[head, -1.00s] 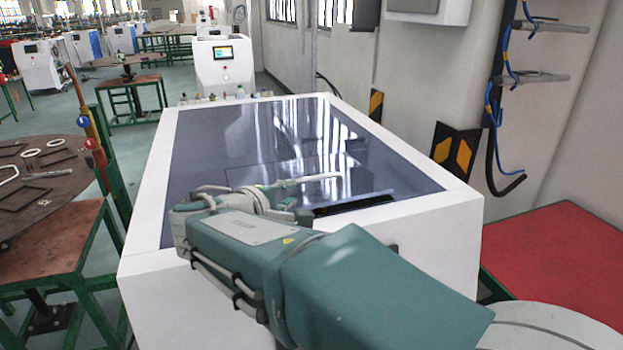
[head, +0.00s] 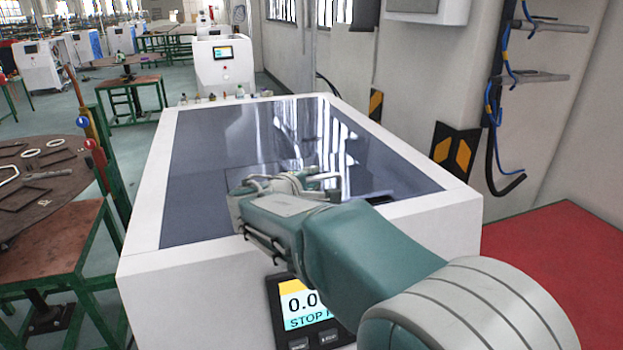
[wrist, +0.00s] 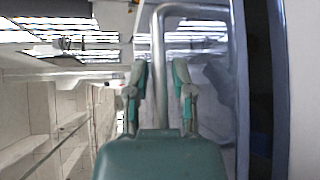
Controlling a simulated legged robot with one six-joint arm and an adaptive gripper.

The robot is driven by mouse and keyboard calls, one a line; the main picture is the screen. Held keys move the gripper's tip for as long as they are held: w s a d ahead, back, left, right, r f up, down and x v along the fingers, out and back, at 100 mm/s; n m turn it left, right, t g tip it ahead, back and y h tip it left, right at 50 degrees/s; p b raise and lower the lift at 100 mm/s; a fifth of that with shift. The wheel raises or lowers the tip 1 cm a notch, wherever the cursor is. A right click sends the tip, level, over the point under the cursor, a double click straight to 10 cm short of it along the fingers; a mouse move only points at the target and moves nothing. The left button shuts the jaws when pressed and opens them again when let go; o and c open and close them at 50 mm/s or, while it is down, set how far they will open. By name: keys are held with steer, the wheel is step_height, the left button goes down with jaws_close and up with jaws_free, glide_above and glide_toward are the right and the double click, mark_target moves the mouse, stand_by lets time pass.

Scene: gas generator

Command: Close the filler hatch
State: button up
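The large white machine (head: 215,270) has a dark, glossy top (head: 215,140). Thin lines mark a rectangular hatch panel (head: 238,180) in it, partly hidden by my arm. A dark slot (head: 380,196) shows near the front right; I cannot tell how far the hatch is open. My gripper (head: 325,180) is low over the top, its fingers small and unclear in the head view. In the wrist view my gripper (wrist: 160,80) has its fingers apart, one on each side of a bent metal tube handle (wrist: 158,55). Gaps show beside the tube; its depth between them is unclear.
A display panel (head: 305,305) is on the machine's front. Small bottles (head: 212,97) stand along the far edge. A round table (head: 45,180) with frames is at left, a red surface (head: 560,250) at right. A wall with hoses (head: 495,120) runs along the right.

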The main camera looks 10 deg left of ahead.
mark_target(321, 188)
jaws_close()
steer(key=shift+s+d+f, duration=0.1)
steer(key=shift+s+f, duration=0.05)
steer(key=shift+f, duration=0.55)
steer(key=shift+s+d+f, duration=0.1)
steer(key=shift+f, duration=0.6)
jaws_free()
steer(key=shift+f, duration=0.1)
steer(key=shift+s+a, duration=0.1)
steer(key=v, duration=1.1)
steer(key=shift+s+a, duration=0.15)
steer(key=shift+s, duration=0.2)
